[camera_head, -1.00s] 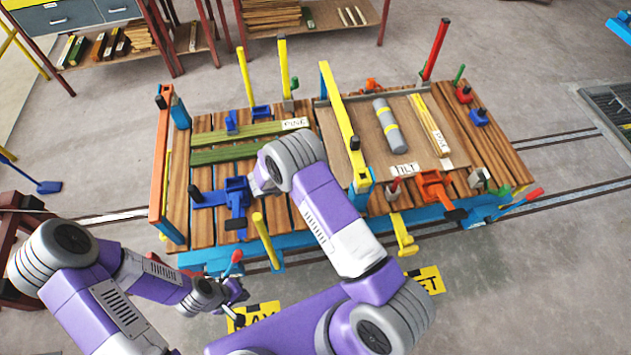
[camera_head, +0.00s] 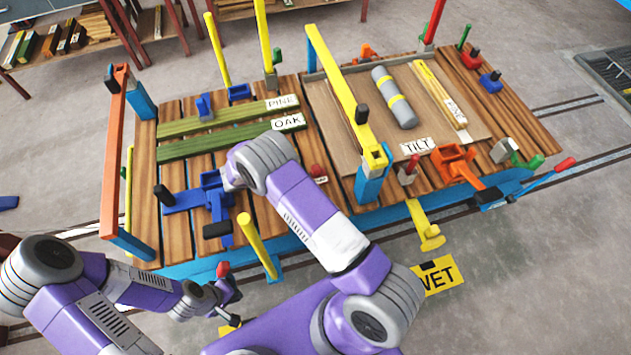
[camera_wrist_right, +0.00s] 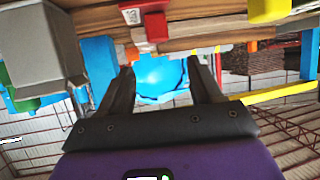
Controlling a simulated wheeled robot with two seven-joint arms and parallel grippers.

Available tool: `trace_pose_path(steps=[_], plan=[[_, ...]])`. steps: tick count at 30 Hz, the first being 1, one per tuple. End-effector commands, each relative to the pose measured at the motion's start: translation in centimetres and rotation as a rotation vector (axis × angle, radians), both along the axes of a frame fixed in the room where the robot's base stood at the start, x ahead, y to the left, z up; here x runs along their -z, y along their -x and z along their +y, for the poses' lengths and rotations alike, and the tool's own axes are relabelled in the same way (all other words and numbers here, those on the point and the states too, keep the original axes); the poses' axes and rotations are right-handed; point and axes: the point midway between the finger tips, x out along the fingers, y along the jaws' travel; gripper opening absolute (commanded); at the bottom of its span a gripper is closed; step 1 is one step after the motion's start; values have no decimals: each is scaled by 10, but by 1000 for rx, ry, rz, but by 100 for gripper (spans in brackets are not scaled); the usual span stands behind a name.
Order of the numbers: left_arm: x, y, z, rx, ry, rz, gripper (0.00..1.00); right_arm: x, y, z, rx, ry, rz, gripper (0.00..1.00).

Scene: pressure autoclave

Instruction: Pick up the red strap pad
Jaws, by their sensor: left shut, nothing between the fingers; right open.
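A small red piece (camera_head: 317,171) with a white label stands on the slatted deck, just right of my right arm in the head view. A red block with white labels (camera_wrist_right: 156,27) shows at the top of the right wrist view, beyond the fingertips; it looks like the same piece, but I cannot read its label. My right gripper (camera_wrist_right: 163,78) is open and empty, apart from the block, with a round blue part behind its fingers. My right arm hides that gripper in the head view. My left gripper (camera_head: 230,294) is low at the deck's near side, shut and empty.
Yellow posts (camera_head: 257,246), an orange bar (camera_head: 114,150) and a long yellow bar (camera_head: 345,98) rise around the deck. A blue clamp (camera_head: 212,190) lies left of my right arm. A grey roll (camera_head: 394,97) rests on the tilted board (camera_head: 345,135). A grey block (camera_wrist_right: 40,55) is left of the fingers.

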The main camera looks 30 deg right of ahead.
Motion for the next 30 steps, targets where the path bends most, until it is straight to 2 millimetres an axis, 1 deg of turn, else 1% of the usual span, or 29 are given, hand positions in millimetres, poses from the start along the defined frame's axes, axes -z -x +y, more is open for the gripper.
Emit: trace_pose_path(steps=[1,5,14,18,21,24,30], plan=[[8,0,0,0,0,-1,0,8,0,0,0,0,-1,65],[12,0,0,0,0,-1,0,13,0,-4,0,0,-1,65],[18,-1,0,1,0,-1,0,30,3,-34,1,1,0,65],[23,0,0,1,0,-1,0,41,5,-52,1,2,1,65],[25,-1,0,1,0,-1,0,45,5,-62,-1,1,0,65],[25,0,0,1,0,-1,0,47,5,-66,-2,-1,-1,65],[25,0,0,1,0,-1,0,47,5,-66,-1,0,-2,65]])
